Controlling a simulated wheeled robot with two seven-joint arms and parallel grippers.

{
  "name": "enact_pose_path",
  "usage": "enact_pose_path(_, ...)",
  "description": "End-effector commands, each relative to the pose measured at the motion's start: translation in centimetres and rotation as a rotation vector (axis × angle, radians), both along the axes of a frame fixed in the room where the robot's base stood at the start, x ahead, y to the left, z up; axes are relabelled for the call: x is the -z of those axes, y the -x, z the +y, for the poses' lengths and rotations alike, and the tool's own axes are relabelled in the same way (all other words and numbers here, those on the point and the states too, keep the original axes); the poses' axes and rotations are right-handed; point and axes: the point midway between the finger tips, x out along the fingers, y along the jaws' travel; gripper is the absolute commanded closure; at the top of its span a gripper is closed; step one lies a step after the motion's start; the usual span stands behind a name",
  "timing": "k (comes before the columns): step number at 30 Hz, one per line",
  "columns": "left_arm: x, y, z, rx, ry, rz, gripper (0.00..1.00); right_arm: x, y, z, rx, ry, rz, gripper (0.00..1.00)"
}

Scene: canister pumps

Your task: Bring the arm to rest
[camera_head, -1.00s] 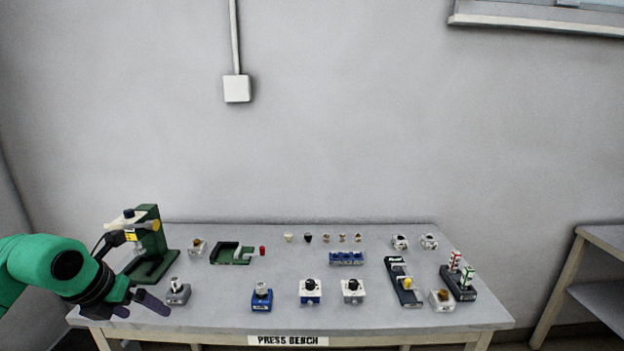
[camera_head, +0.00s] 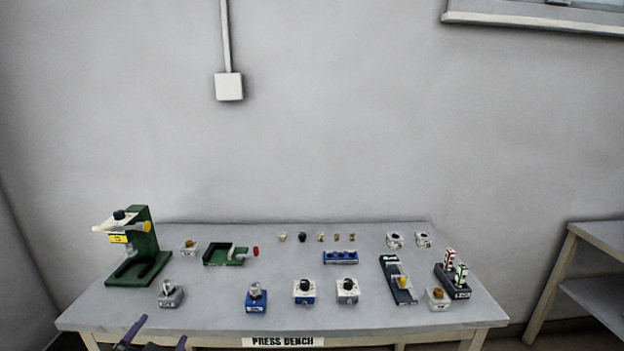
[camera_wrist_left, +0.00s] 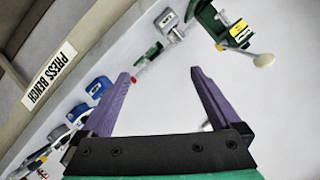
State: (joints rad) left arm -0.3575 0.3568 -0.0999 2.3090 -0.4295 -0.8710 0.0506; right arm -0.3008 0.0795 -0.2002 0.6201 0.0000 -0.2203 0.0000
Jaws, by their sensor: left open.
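My left gripper (camera_head: 158,334) shows at the bottom edge of the head view, in front of the bench's near left edge. Its two purple fingers are apart with nothing between them. In the left wrist view, the open gripper (camera_wrist_left: 158,78) also shows empty, with the bench beyond it. Most of the left arm is out of the head view. The right gripper is not in view.
The press bench (camera_head: 215,310) carries a green press (camera_head: 146,252) at left, a green tray (camera_head: 222,262), a blue rack (camera_head: 340,264), a dark stand (camera_head: 388,268) and several small canister units. A side shelf (camera_head: 600,235) stands at right.

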Motion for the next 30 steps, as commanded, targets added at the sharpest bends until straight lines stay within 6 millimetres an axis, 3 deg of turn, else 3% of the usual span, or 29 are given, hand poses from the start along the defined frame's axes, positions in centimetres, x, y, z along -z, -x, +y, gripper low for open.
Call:
enact_pose_path(1,3.0,1.8,-0.2,-0.042,0.087,0.110,0.03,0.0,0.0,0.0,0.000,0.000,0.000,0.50)
enact_pose_path(3,6.5,4.3,-0.7,-0.085,0.183,0.253,0.03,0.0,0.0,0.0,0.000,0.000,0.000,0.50)
enact_pose_path(6,10.2,7.9,-2.0,-0.123,0.293,0.433,0.03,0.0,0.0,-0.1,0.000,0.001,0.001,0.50)
enact_pose_path(9,12.9,11.3,-3.7,-0.141,0.384,0.592,0.03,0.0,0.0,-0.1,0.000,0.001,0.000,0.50)
enact_pose_path(14,15.6,16.7,-6.6,-0.147,0.504,0.824,0.03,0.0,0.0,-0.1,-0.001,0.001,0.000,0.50)
enact_pose_path(20,22.7,16.1,-6.9,-0.154,0.502,0.878,0.03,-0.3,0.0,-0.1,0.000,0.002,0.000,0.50)
enact_pose_path(24,28.6,16.3,-7.0,-0.158,0.496,0.904,0.03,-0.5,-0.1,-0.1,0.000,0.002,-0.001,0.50)
enact_pose_path(28,35.1,18.0,-6.8,-0.162,0.488,0.936,0.03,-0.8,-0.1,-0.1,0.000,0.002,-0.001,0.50)
enact_pose_path(30,39.3,20.1,-6.5,-0.166,0.483,0.960,0.03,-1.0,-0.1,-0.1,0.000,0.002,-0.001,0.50)
